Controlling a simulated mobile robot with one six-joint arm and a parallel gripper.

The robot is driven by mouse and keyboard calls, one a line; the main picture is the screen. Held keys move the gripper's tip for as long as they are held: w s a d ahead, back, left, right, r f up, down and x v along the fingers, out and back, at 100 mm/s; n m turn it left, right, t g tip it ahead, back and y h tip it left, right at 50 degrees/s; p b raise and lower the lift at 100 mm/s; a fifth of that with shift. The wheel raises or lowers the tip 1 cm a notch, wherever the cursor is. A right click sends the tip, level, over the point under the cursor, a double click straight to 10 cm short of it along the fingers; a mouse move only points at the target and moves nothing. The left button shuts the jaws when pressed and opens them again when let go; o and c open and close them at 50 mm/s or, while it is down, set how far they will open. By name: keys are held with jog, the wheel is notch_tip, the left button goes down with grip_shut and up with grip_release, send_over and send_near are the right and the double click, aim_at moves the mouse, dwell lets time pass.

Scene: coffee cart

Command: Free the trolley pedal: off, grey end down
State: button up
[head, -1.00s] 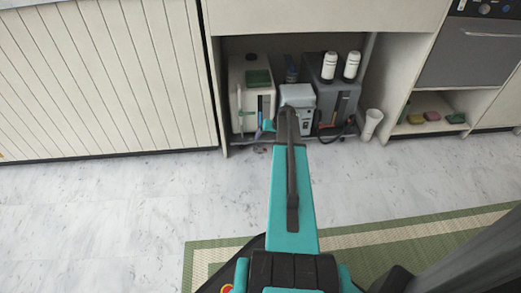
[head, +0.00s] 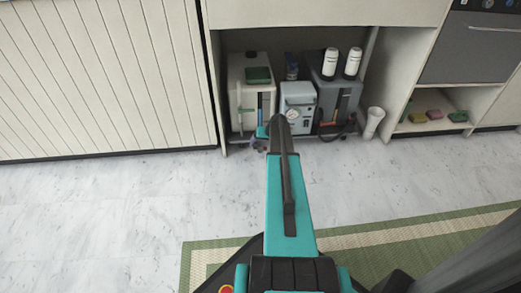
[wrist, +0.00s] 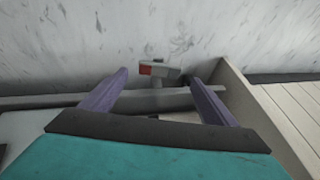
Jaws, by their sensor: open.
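The trolley pedal (wrist: 160,71) shows in the wrist view as a small rocker with a red end on the left and a grey end on the right, on a short stem above a grey bar. I cannot tell clearly which end is lower. My gripper (wrist: 158,77) is open, with one purple finger on each side of the pedal and gaps between; neither finger appears to touch it. In the head view my gripper (head: 259,140) is low in front of the cabinet opening, and the pedal is too small and covered to make out.
A white cup (head: 373,123) stands at right. A pale panel (wrist: 257,108) rises close to the right finger. Marble floor (head: 120,195) is clear.

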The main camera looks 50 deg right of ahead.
aim_at(260, 148)
jog(key=shift+b+x, duration=0.5)
jog(key=shift+x, duration=1.25)
